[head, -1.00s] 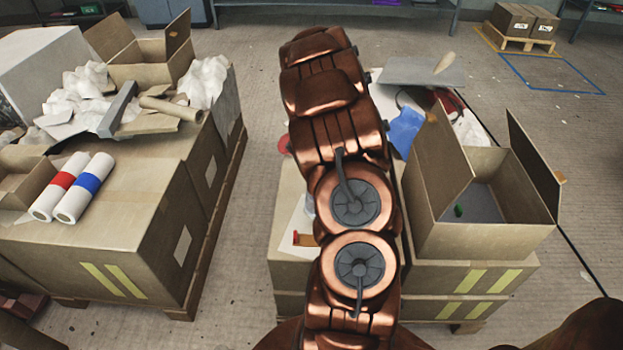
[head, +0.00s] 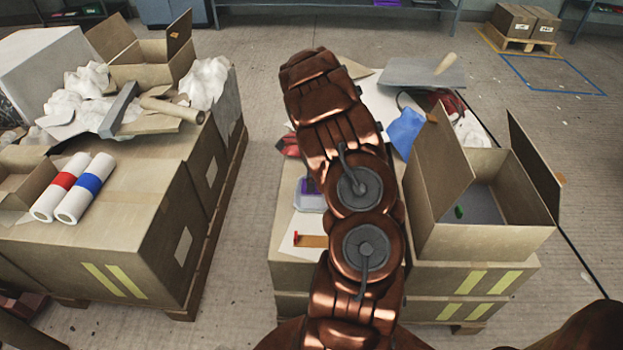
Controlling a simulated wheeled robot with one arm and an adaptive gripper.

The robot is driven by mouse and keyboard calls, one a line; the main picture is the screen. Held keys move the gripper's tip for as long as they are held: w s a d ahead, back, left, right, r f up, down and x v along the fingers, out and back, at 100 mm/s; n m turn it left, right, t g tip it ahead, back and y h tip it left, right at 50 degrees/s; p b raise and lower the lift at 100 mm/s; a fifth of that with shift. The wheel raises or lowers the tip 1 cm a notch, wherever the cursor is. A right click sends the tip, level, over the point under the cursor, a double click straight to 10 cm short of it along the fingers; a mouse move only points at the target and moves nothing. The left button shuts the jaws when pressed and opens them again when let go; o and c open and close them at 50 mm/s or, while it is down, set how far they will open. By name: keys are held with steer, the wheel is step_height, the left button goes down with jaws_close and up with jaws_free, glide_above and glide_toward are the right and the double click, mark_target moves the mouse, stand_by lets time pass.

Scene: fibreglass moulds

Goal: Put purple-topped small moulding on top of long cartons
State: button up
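A small pale grey piece with a purple patch on top (head: 309,190), which looks like the purple-topped small moulding, lies left of my arm on the right-hand carton stack. My arm partly hides the area beside it. Long, flat cartons with yellow stripes (head: 459,308) form that stack. A larger striped carton (head: 105,245) stands on the left pallet; I cannot tell which of these the task calls the long cartons. My arm crosses the middle of the head view. My gripper is not visible.
An open carton (head: 490,235) with raised flaps stands on the right stack. A red-handled tool (head: 311,240), blue cloth (head: 406,132) and grey sheet (head: 420,72) lie around my arm. Two rolls (head: 84,188), white lumps and another open carton crowd the left load. An open floor aisle separates the loads.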

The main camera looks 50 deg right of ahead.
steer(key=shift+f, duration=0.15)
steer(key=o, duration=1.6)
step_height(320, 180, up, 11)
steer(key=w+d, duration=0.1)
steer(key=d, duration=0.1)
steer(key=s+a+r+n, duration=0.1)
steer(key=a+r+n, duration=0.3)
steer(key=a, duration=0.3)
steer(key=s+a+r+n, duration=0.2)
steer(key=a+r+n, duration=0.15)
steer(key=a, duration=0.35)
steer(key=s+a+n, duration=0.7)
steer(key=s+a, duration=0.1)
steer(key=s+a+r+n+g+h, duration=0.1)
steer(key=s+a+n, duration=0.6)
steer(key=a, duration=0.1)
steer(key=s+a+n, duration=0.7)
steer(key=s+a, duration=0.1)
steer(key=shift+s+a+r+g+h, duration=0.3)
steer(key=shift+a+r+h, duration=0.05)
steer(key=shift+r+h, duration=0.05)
